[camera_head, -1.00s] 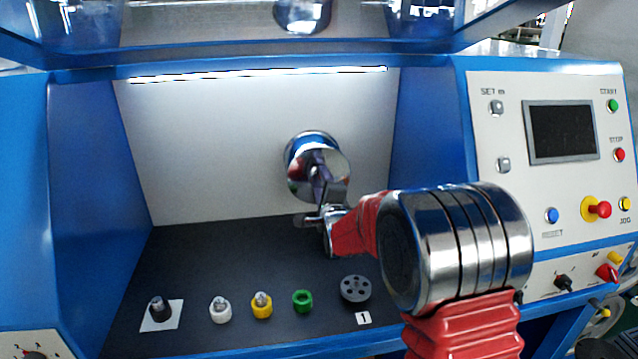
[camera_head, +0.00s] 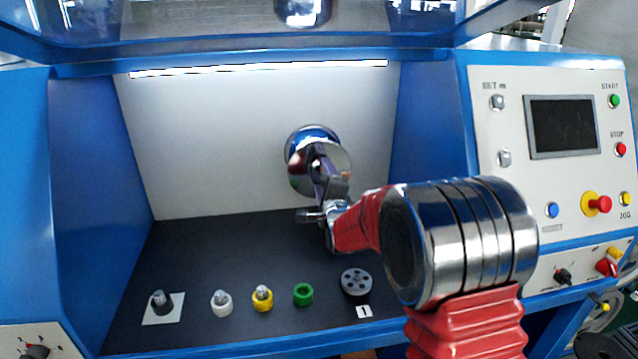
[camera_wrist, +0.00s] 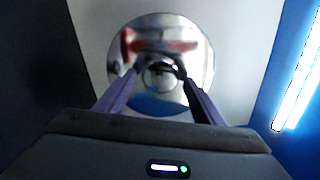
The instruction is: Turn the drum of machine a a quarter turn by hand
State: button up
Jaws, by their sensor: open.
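The drum (camera_head: 301,172) is a shiny metal cylinder on the pale back wall of the blue machine's bay. It also shows in the wrist view as a round mirror-like face (camera_wrist: 150,95) that reflects red and dark shapes. My gripper (camera_head: 318,158) is in front of the drum in the head view and covers part of its face. In the wrist view my gripper's two fingers (camera_wrist: 160,75) are apart, with the drum face beyond and between them. I cannot tell whether the fingertips touch the drum.
On the dark shelf stand a black-based fitting (camera_head: 162,303), a white one (camera_head: 221,303), a yellow one (camera_head: 262,299), a green ring (camera_head: 303,294) and a dark holed disc (camera_head: 356,282). A control panel with a screen (camera_head: 562,127) is at the right. A lit strip (camera_head: 260,69) runs above the bay.

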jog(key=s+d, duration=0.2)
jog(key=s, duration=1.1)
jog(key=shift+s, duration=0.25)
jog(key=shift+d, duration=0.15)
jog(key=s+d+n+g+h, duration=0.1)
jog(key=s+d+n+g, duration=0.3)
jog(key=s, duration=0.8)
jog(key=s+d+f+n+g+h, duration=0.1)
jog(key=s+d+n+g, duration=0.2)
jog(key=s+n, duration=0.5)
jog(key=s+d+n+g+h, duration=0.1)
jog(key=s+d+n+g, duration=0.3)
jog(key=s, duration=1.2)
jog(key=n+g, duration=0.1)
jog(key=n, duration=0.1)
jog(key=shift+d+f+n, duration=0.2)
jog(key=shift+d+n, duration=0.1)
jog(key=shift+c, duration=0.3)
